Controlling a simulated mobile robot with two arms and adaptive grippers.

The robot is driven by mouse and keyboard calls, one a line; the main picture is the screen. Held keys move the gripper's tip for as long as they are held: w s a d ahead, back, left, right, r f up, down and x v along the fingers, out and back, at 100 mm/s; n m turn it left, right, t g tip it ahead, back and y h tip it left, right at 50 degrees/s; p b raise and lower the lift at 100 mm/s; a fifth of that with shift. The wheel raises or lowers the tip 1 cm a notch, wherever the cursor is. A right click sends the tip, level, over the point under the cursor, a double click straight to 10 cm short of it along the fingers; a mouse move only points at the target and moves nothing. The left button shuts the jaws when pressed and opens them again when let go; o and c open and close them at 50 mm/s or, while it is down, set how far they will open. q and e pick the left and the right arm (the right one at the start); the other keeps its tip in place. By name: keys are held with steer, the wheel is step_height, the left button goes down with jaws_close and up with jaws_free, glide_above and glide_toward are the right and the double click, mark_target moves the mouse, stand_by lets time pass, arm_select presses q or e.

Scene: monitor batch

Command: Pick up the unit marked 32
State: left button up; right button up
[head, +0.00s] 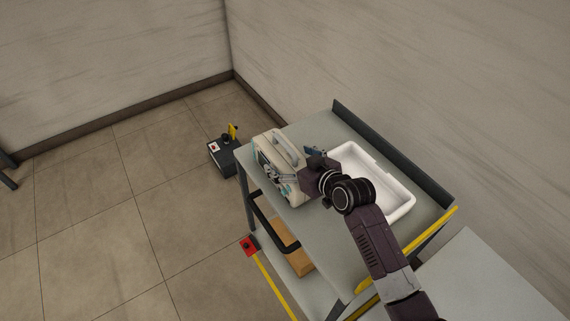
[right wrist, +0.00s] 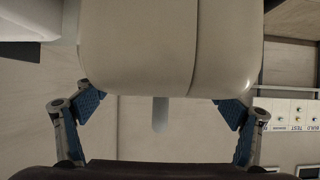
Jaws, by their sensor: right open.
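A beige monitor unit (head: 280,165) with a grey carry handle on top stands on the grey cart top (head: 318,222), toward its left edge. No number can be read on it. My right gripper (head: 315,152) is at the unit's right side, partly hidden by its own wrist. In the right wrist view the beige casing (right wrist: 170,45) fills the upper middle. The open right gripper (right wrist: 160,108) has its blue finger pads spread to either side near the casing's lower edge. Contact cannot be told. My left gripper is not in view.
A white tray (head: 402,212) lies on the cart right of the unit, partly behind my right arm. A brown box (head: 301,262) sits on the lower shelf. A dark box (head: 223,160) stands on the floor behind the cart.

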mark_target(272, 147)
steer(key=shift+x, duration=1.3)
steer(key=c, duration=2)
steer(key=shift+w+r, duration=0.1)
steer(key=shift+r, duration=0.1)
steer(key=shift+c, duration=0.9)
